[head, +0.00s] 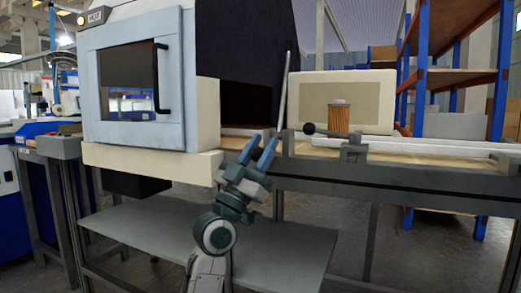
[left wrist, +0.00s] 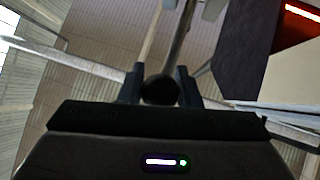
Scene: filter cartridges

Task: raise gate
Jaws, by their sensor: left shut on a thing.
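My left gripper (head: 265,144) is at the near edge of the bench, its blue-tipped fingers pointing up. In the left wrist view its fingers (left wrist: 160,82) are shut on a dark round knob (left wrist: 159,91), with a grey rod (left wrist: 181,45) running away from it. A lever with a black ball end (head: 310,129) lies nearly level on the rail, joined to a grey bracket (head: 353,149). I cannot tell in the head view whether this is the held knob. A thin grey bar (head: 285,90) stands almost upright behind the gripper. My right gripper is not in view.
An orange pleated cartridge (head: 339,118) stands behind the lever, before a cream box (head: 375,98). A cabinet with a windowed door (head: 137,85) is at left, beside a dark opening (head: 246,103). A grey shelf (head: 285,255) lies below.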

